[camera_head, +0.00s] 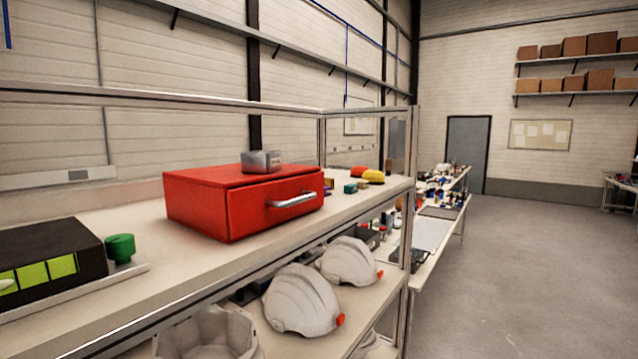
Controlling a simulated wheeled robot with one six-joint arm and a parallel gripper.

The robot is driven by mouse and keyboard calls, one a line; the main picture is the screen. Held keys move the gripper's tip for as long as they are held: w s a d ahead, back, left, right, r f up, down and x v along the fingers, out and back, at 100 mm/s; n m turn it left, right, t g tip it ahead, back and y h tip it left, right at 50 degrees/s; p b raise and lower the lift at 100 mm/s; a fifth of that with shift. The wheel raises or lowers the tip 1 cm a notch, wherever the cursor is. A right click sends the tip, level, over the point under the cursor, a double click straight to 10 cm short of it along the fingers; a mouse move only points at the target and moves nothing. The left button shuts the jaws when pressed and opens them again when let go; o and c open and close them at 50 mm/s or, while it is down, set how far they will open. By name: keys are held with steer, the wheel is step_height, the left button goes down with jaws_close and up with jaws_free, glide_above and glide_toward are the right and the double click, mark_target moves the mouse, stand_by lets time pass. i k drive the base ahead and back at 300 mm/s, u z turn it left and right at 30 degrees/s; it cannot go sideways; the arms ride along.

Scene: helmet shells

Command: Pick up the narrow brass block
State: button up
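I cannot make out a narrow brass block for certain. A small yellowish-brown block (328,184) shows just beyond the right end of the red drawer box (215,205), but it is too small to tell if it is brass. A silver-grey block (262,161) sits on top of the red box, whose drawer with a metal handle looks shut. My gripper is not in view.
The upper shelf (115,285) also holds a black box with green panels (42,262), a green round piece (120,248), and small green and yellow parts (372,177). White helmet shells (300,300) lie on the shelf below. Metal posts (412,150) frame the rack; open floor (520,270) lies right.

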mark_target(330, 182)
steer(key=u, duration=0.1)
steer(key=i, duration=0.2)
steer(key=z, duration=1.9)
steer(key=i, duration=1.45)
steer(key=u, duration=3.55)
